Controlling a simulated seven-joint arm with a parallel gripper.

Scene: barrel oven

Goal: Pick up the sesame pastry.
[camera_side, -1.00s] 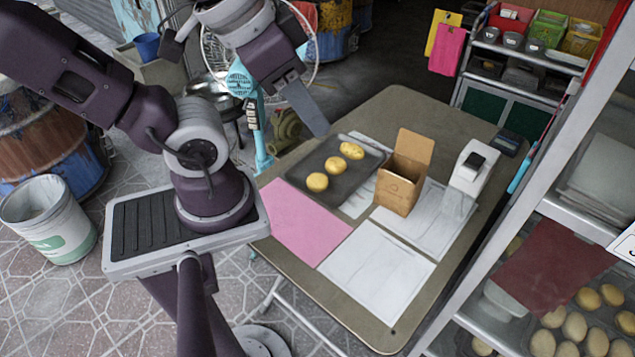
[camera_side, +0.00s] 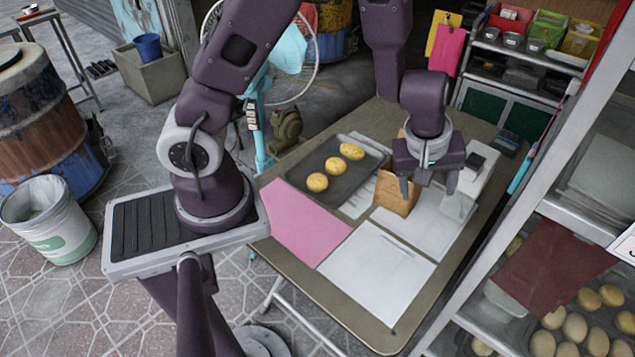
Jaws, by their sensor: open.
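Three round golden pastries lie in a row on a dark tray (camera_side: 300,176) on the table: a near one (camera_side: 317,182), a middle one (camera_side: 336,166) and a far one (camera_side: 352,151). Which of them is the sesame pastry, I cannot tell at this size. My gripper (camera_side: 427,191) points down with its fingers spread, empty, to the right of the tray.
White sheets (camera_side: 376,273) and a pink sheet (camera_side: 303,222) lie flat on the table (camera_side: 391,335). A white device (camera_side: 484,165) stands at the right, partly hidden by my gripper. A metal rack (camera_side: 470,275) with trays of buns borders the right side.

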